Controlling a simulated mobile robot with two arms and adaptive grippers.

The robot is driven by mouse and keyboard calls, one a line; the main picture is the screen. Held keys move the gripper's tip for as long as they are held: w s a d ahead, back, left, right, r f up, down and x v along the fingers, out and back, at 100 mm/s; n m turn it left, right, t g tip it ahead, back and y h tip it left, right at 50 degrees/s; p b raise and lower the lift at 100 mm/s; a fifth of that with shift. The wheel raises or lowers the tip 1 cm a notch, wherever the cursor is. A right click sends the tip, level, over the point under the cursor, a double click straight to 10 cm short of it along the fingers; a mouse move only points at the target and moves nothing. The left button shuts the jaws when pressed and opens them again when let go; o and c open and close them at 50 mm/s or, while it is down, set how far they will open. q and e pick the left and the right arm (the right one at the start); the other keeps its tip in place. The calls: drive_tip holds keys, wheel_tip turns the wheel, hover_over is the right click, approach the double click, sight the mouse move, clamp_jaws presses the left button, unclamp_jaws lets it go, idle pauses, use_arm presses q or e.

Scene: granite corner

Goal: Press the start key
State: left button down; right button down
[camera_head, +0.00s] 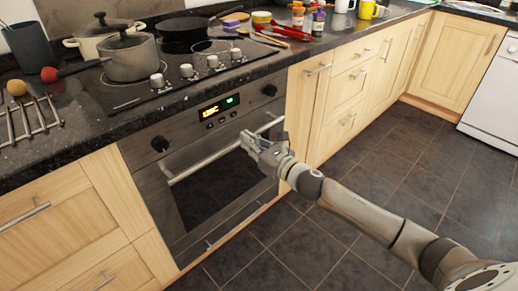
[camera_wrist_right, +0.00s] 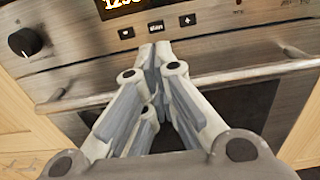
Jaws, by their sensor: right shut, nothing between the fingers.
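The oven panel has a row of three small dark keys below its lit display (camera_head: 209,111). The start key (camera_wrist_right: 156,28) is the middle one in the right wrist view, between a heart key (camera_wrist_right: 126,32) and an arrow key (camera_wrist_right: 187,21). It is tiny in the head view (camera_head: 222,120). My right gripper (camera_wrist_right: 155,50) is shut and empty. Its fingertips appear just below the start key in the wrist view; contact cannot be told. In the head view the right gripper (camera_head: 247,142) is in front of the oven handle. My left gripper is not in view.
The oven handle (camera_head: 205,160) runs across the door below the keys, close to my right gripper. Knobs (camera_head: 160,144) flank the panel. Pots (camera_head: 130,58) and a pan stand on the hob above. The tiled floor (camera_head: 440,160) to the right is clear.

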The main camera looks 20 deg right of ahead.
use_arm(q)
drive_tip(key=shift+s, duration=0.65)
use_arm(e)
drive_tip(key=v, duration=0.4)
drive_tip(key=shift+s, duration=0.1)
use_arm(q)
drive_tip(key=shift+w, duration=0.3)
